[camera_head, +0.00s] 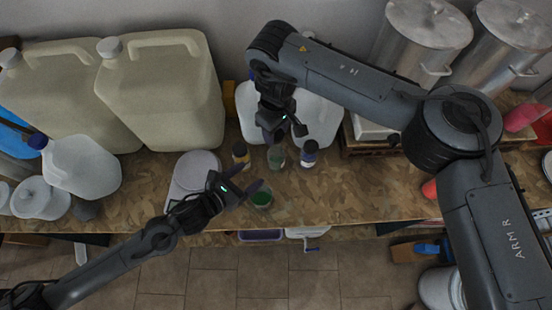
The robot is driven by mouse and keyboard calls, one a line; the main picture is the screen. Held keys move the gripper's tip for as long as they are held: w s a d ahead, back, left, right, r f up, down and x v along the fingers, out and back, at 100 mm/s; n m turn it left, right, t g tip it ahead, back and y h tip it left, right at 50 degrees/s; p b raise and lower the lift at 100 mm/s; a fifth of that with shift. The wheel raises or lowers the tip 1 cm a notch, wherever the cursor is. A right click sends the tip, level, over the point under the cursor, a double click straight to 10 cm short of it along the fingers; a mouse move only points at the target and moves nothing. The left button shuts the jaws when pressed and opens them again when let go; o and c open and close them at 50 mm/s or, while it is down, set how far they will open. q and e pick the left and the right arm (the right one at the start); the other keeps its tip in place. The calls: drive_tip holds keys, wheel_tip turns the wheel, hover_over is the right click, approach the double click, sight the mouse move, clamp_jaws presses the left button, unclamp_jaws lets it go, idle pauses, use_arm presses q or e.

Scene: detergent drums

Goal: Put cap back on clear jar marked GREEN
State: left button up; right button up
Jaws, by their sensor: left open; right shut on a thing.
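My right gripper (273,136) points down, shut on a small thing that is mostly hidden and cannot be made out. A second clear jar, with pale greenish contents (276,159), stands just below the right gripper in the picture. No loose cap can be made out.
White jugs (318,118) stand behind. Large canisters (165,95) and a round-topped scale (197,168) stand left. Bare bench lies right of the jars.

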sight(270, 161)
idle(0.4)
use_arm(q)
drive_tip(key=x, duration=1.2)
drive_tip(key=shift+f, duration=0.1)
drive_tip(key=c, duration=1.3)
drive_tip(key=shift+s+f, duration=0.1)
use_arm(e)
drive_tip(key=shift+f, duration=2.5)
drive_tip(key=shift+f, duration=0.1)
use_arm(q)
drive_tip(key=shift+a+f, duration=0.1)
use_arm(e)
drive_tip(key=shift+f, duration=0.8)
use_arm(q)
drive_tip(key=shift+f, duration=0.1)
clamp_jaws()
use_arm(e)
drive_tip(key=shift+f, duration=0.55)
